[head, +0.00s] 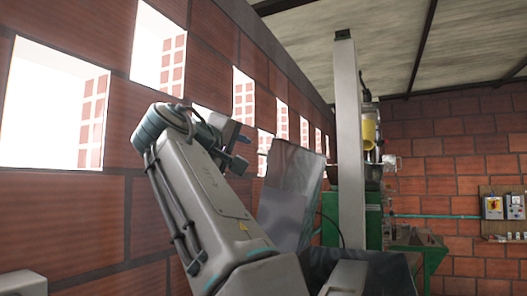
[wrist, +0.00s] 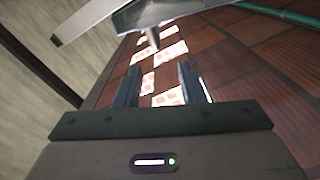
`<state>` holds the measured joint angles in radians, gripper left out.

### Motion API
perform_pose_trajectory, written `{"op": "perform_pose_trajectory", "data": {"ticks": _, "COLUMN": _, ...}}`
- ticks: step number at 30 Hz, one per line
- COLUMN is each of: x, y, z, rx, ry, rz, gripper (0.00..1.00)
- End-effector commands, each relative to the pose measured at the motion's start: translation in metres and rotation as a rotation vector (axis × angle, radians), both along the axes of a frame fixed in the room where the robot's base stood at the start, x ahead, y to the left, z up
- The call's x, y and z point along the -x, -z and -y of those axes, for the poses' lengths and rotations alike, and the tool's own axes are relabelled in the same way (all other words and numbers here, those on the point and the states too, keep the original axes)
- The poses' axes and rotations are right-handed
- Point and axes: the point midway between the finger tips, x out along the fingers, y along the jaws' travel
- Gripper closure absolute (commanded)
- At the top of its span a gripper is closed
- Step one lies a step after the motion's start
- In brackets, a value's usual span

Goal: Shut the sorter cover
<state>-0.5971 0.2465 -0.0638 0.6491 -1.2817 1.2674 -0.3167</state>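A flat grey metal panel (head: 292,190), which looks like the sorter cover, stands raised and slightly tilted right of my arm in the head view. Its lower end meets a dark grey open-topped bin (head: 385,272), partly hidden by my arm. My gripper (head: 243,150) is up beside the panel's upper left edge, apart from it as far as I can tell. In the wrist view my gripper (wrist: 159,82) is open, with nothing between its fingers. A grey metal part (wrist: 175,12) crosses the top of that view beyond the fingertips; I cannot tell whether it is the cover.
A brick wall (head: 115,205) with bright window openings runs close along the left. A tall grey post (head: 347,140) stands right of the panel. A green machine (head: 372,212) is behind it. Electrical boxes (head: 503,207) hang on the far wall at right.

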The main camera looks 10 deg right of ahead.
Motion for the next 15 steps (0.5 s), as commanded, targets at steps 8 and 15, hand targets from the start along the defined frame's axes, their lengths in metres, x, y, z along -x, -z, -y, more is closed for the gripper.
{"op": "perform_pose_trajectory", "data": {"ticks": 8, "x": -0.018, "y": -0.007, "z": 0.016, "rx": 0.005, "ry": 0.013, "rz": 0.011, "gripper": 0.64}}
{"op": "perform_pose_trajectory", "data": {"ticks": 15, "x": -0.057, "y": -0.008, "z": 0.045, "rx": 0.005, "ry": 0.014, "rz": 0.009, "gripper": 0.64}}
